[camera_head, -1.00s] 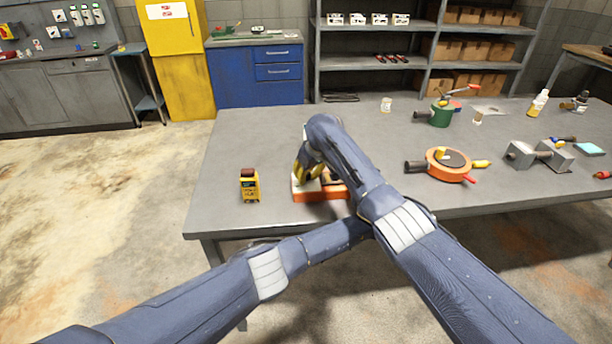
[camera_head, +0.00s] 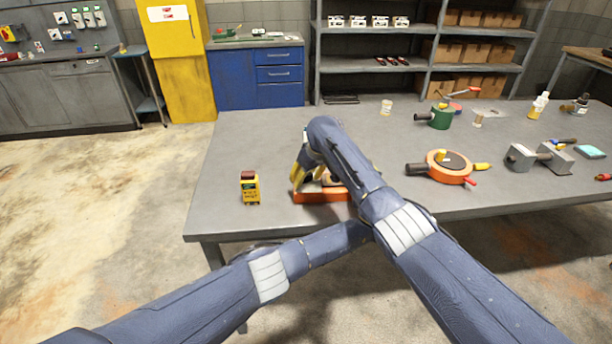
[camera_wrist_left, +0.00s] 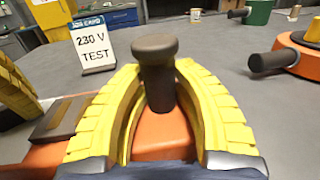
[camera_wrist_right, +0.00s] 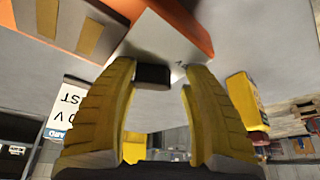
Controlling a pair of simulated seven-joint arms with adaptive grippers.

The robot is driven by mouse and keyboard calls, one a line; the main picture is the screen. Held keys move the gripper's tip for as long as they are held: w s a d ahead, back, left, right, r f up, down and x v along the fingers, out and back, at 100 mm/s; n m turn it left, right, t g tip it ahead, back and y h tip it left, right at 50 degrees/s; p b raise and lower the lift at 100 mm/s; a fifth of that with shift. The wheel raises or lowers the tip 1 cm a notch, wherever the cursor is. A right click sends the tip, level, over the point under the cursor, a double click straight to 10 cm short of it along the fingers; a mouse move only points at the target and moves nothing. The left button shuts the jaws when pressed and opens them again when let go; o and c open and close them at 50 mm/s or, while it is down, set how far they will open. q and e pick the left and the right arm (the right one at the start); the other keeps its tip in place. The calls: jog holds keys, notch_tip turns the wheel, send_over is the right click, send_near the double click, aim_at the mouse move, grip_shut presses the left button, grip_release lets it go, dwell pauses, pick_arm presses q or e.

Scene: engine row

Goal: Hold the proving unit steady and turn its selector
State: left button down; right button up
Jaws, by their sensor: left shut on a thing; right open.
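The proving unit (camera_head: 318,196) is an orange block near the table's front edge, partly hidden by my right arm. A dark upright post with a round cap (camera_wrist_left: 157,75) rises from its orange body. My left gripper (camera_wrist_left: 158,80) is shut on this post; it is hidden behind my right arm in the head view. The selector looks like a small black block (camera_wrist_right: 152,76) on the unit's pale panel. My right gripper (camera_head: 298,178) is open above the panel, its fingertips either side of the selector. I cannot tell if they touch it.
A small yellow device with a dark top (camera_head: 249,188) stands left of the unit. A "230 V TEST" card (camera_wrist_left: 93,45) stands behind it. An orange round device (camera_head: 447,165) and a green one (camera_head: 440,116) are to the right.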

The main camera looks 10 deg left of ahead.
pick_arm(q)
jog(key=shift+a, duration=0.15)
pick_arm(e)
jog(key=v, duration=1.2)
pick_arm(q)
jog(key=c, duration=1.1)
grip_release()
jog(key=shift+o, duration=0.2)
